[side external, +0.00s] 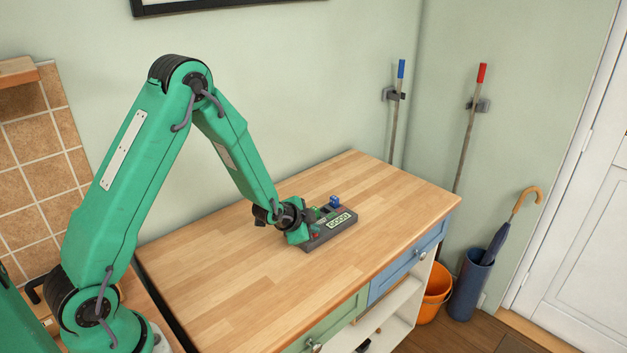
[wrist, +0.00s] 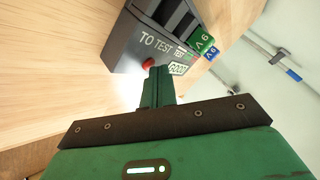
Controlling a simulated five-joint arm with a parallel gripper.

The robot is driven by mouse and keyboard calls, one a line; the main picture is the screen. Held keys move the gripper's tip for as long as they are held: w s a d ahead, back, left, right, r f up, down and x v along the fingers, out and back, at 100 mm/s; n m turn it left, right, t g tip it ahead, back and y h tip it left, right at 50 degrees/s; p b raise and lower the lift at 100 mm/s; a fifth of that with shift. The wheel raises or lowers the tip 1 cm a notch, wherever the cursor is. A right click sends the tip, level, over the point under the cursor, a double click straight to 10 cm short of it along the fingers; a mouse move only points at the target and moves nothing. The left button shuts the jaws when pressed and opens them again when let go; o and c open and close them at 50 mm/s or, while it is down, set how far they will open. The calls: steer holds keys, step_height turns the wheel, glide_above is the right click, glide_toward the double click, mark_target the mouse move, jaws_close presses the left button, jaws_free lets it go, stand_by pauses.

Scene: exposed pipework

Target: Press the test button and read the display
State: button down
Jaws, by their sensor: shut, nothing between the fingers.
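The tester is a dark grey box (side external: 330,235) on the wooden worktop. It also shows in the wrist view (wrist: 143,42), printed with "TO TEST". Its red button (wrist: 148,63) shows beside my fingertips, and also in the side view (side external: 315,235). The pale display (wrist: 178,69) reads "GOOD"; it faces the side camera too (side external: 338,220). My gripper (wrist: 160,72) is shut and empty, its tips at the box's face between button and display. I cannot tell whether they touch the box. In the side view my gripper (side external: 304,235) is at the box's left end.
A green block (wrist: 203,43) and a blue block (side external: 335,201) are at the tester's far side. The wooden worktop (side external: 230,290) is otherwise clear. An orange bucket (side external: 434,294) and a blue umbrella stand (side external: 469,290) are on the floor to the right.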

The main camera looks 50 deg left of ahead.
steer(key=shift+r, duration=0.8)
steer(key=shift+r, duration=0.1)
steer(key=shift+r, duration=2.4)
